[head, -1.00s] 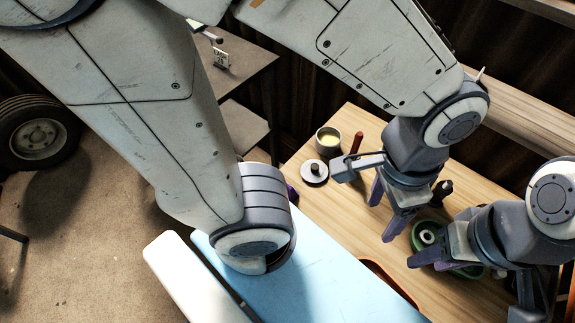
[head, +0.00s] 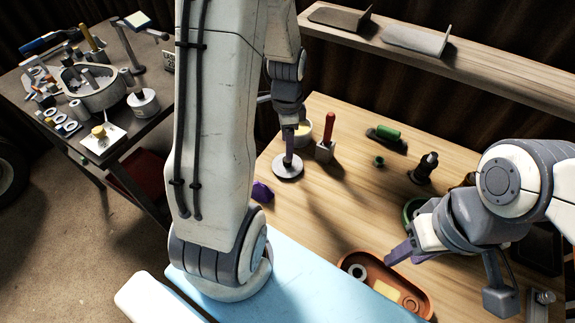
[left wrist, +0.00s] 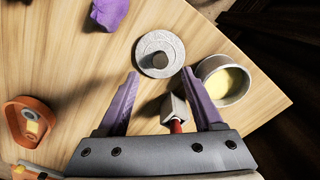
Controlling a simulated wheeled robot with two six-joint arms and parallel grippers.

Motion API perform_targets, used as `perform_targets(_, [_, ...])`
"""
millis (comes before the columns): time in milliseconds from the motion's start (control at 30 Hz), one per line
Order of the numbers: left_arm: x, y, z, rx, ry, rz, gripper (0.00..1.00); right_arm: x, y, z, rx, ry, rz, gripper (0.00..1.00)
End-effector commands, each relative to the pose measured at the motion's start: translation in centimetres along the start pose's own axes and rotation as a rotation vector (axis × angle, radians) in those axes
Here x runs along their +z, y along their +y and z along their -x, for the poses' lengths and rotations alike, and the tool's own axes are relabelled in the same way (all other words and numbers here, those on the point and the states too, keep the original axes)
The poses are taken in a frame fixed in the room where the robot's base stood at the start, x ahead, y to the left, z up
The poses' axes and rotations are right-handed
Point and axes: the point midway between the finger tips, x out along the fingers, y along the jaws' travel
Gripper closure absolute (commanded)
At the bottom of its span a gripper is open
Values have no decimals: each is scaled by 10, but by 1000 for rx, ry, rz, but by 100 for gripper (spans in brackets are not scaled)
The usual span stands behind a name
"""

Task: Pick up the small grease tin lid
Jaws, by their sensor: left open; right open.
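The small grease tin lid is a round grey disc with a dark knob. It lies on the wooden table in the head view (head: 287,174) and in the left wrist view (left wrist: 147,68). The open grease tin (head: 303,137) with pale yellow grease stands beside it and also shows in the left wrist view (left wrist: 224,84). My left gripper (head: 288,158) is open and points down at the lid. In the left wrist view its purple fingertips (left wrist: 160,74) stand apart either side of the lid's near edge, gripping nothing. My right gripper (head: 408,248) is open near the orange tray, apart from the lid.
A red-handled tool (head: 329,127) stands close to the tin and left gripper. A purple lump (head: 262,192) lies left of the lid. An orange tray (head: 428,302) holds small parts.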

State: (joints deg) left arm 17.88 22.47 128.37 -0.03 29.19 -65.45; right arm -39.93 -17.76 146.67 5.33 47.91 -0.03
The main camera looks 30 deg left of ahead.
Motion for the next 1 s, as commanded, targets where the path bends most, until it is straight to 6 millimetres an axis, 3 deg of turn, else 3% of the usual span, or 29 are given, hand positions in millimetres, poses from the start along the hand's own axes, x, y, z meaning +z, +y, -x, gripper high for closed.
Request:
perform_targets(500, [1, 0, -59, 3, -1, 1, 32, 0, 0, 3, 0, 0, 0, 58])
perform_targets(800, [0, 0, -63, -1, 1, 1, 32, 0, 0, 3, 0, 0, 0, 58])
perform_targets(967, [0, 0, -63, -1, 1, 1, 94, 0, 0, 2, 0, 0, 0, 58])
perform_targets(1000, [0, 0, -63, -1, 1, 1, 100, 0, 0, 2, 0, 0, 0, 58])
